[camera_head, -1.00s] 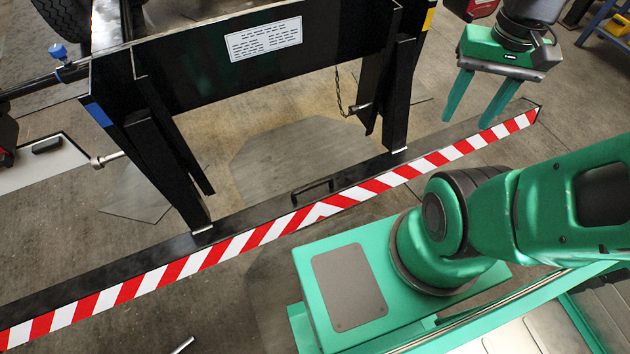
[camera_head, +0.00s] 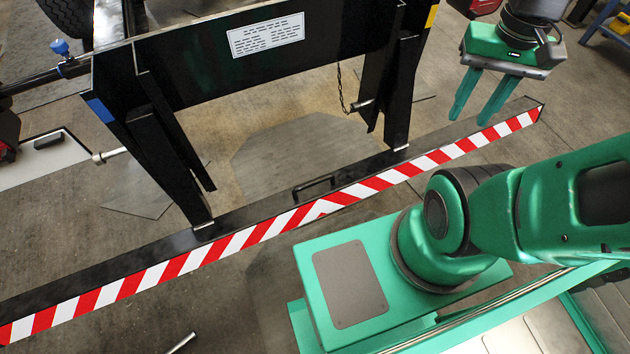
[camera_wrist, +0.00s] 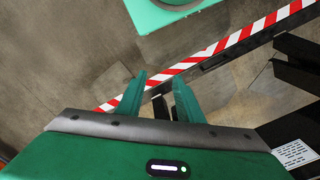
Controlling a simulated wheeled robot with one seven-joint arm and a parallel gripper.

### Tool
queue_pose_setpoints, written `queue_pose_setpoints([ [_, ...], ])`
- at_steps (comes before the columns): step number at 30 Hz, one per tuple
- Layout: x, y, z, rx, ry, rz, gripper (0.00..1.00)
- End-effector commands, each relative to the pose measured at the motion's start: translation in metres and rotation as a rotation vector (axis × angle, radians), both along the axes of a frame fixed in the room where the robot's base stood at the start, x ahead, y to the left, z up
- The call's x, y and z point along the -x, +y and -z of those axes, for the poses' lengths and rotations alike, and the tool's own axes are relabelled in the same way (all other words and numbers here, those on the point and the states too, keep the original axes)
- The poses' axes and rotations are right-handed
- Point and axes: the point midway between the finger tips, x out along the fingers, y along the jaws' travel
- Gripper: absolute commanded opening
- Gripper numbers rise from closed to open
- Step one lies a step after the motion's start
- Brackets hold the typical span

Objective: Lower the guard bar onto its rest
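The guard bar (camera_head: 262,222) is a long black bar with a red and white striped front, running diagonally across the head view. Two black legs (camera_head: 399,100) of the chassis frame reach down to it. A black handle (camera_head: 314,186) sits on its top near the middle. In the wrist view the bar (camera_wrist: 240,38) crosses beyond the fingers. My gripper (camera_head: 472,119) is open and empty above the bar's right end in the head view, its green fingers pointing down. The fingers (camera_wrist: 160,97) show apart in the wrist view. I cannot tell whether they touch the bar.
A black chassis beam with a white label (camera_head: 266,36) stands behind the bar. A metal rod (camera_head: 181,343) lies on the floor. My green base is in front of the bar.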

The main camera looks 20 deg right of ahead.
Motion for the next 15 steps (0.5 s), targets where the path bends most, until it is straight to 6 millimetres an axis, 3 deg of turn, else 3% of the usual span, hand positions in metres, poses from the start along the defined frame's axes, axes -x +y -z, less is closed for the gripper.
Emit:
queue_pose_setpoints([
  [2,0.007,0.001,-0.004,0.001,-0.012,-0.020,0.33],
  [5,-0.007,0.001,0.001,0.005,-0.005,-0.097,0.33],
  [15,-0.098,0.024,0.048,0.016,0.029,-0.618,0.33],
])
